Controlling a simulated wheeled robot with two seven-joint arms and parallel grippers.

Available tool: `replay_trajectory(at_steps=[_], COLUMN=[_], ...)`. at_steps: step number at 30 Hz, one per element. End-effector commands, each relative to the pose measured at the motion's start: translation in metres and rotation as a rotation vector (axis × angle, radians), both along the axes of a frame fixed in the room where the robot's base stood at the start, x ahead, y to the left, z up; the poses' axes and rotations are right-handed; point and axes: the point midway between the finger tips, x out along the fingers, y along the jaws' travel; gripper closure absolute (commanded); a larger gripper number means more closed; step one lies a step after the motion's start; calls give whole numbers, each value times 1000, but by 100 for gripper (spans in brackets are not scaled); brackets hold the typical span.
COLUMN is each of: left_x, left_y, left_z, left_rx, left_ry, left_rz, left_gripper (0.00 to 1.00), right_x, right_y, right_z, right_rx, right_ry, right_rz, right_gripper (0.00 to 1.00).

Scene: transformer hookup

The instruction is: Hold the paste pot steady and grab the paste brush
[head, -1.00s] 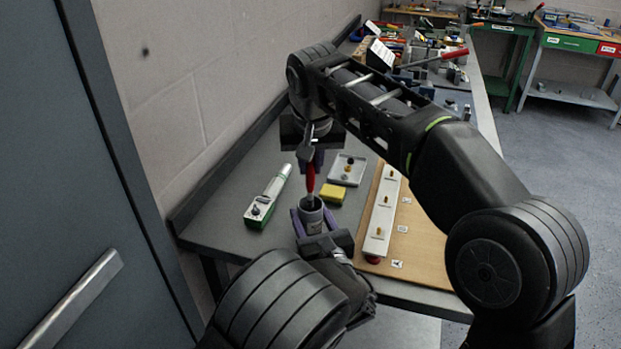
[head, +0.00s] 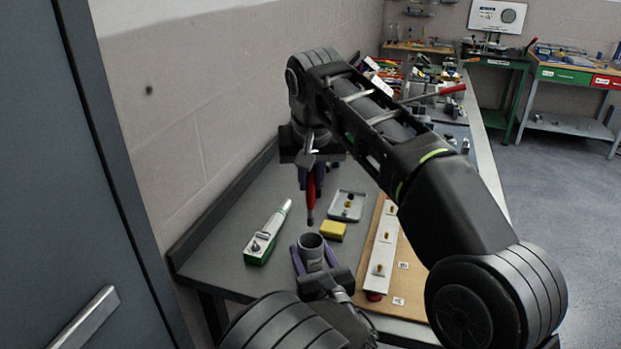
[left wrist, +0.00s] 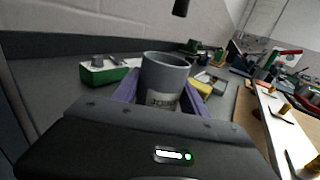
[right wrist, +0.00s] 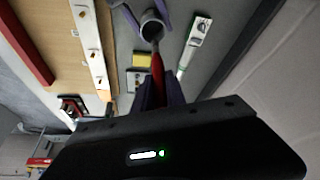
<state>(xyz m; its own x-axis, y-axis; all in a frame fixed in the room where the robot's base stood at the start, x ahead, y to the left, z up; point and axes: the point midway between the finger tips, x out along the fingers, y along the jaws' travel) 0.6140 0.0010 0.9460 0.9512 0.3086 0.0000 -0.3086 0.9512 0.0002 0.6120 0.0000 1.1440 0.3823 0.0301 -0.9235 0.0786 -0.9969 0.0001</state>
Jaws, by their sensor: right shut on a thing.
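The paste pot (head: 313,258), a grey cup with a label, stands upright near the front of the grey bench. My left gripper (head: 315,262) has its purple fingers against both sides of the pot; the left wrist view also shows the pot (left wrist: 165,80) between them. The paste brush (head: 311,190) has a red handle and a dark tip, and hangs tip down just above the pot's mouth. My right gripper (head: 312,172) is shut on its upper handle. The brush also shows in the right wrist view (right wrist: 157,72).
A green and white instrument (head: 266,236) lies left of the pot. A yellow sponge (head: 333,230) and a small metal tray (head: 347,205) lie behind it. A wooden board (head: 399,262) with a white strip and brass posts is on the right. The wall closes the left side.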

Motion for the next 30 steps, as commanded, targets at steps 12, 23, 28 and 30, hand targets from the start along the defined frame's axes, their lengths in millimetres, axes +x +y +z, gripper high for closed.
replay_trajectory(at_steps=[12,23,28,30], left_x=[0,-17,-47,-61], left_y=[0,-7,-17,-21], left_z=[0,0,0,0], left_rx=[0,0,-1,1], left_ry=[0,1,1,0], left_rz=[0,-3,-4,-3], left_gripper=[25,25,25,25], right_x=[0,0,0,0], right_y=[0,0,0,0], right_z=[0,0,0,0], right_rx=[0,0,0,0], right_ry=[0,0,0,0], right_rz=[0,0,0,0], right_gripper=[100,100,100,100])
